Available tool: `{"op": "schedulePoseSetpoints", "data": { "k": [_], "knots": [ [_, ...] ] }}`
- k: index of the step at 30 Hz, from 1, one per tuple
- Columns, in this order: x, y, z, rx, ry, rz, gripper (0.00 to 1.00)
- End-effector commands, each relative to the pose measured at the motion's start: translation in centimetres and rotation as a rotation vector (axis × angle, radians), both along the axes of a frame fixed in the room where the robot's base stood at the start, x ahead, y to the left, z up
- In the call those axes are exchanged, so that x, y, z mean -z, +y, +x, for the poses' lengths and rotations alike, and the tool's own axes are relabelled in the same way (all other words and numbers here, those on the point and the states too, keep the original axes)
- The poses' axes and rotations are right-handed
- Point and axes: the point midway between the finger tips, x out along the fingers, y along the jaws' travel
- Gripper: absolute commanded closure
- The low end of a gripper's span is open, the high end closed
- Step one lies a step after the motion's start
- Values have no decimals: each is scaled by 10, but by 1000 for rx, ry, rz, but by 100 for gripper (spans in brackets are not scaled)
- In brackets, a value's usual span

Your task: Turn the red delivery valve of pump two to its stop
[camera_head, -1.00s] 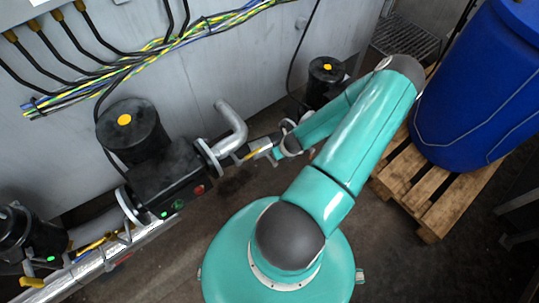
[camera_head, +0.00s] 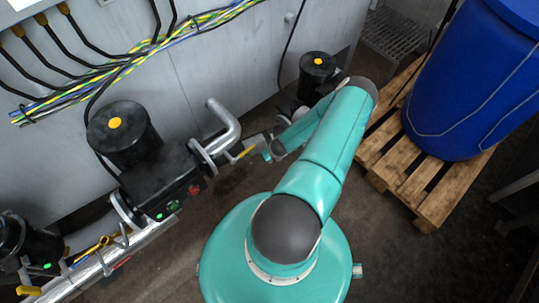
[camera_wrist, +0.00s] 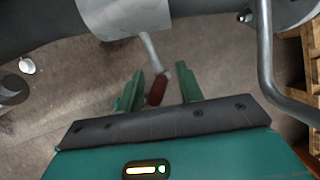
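A red valve handle (camera_wrist: 158,89) on a silver lever (camera_wrist: 150,52) shows in the wrist view, reaching down from a thick pale pipe (camera_wrist: 125,14). My gripper (camera_wrist: 162,76) is open, with its two green fingers on either side of the handle. The handle sits nearer the left finger, with a clear gap to the right one; I cannot tell whether it touches the left. In the head view my gripper (camera_head: 267,152) is beside the pipework right of the middle pump (camera_head: 160,180), and the red handle is hidden there.
A yellow lever (camera_head: 246,152) is on the pipe left of my gripper. Another pump motor (camera_head: 317,70) stands behind my arm. A bent metal bar (camera_wrist: 266,65) is close on the right in the wrist view. A blue drum (camera_head: 475,80) stands on a wooden pallet (camera_head: 430,198) at right.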

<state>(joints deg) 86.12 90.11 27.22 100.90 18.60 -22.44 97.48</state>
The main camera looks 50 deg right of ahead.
Motion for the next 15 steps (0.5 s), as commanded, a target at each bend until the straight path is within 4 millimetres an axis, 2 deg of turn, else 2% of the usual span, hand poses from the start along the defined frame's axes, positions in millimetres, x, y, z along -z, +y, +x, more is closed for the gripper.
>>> {"op": "schedulePoseSetpoints", "data": {
  "k": [3,11,15],
  "knots": [
    [7,-1,4,-2,0,-1,63],
    [9,-1,5,-1,0,0,63],
    [9,-1,5,-1,0,0,87]
  ]
}}
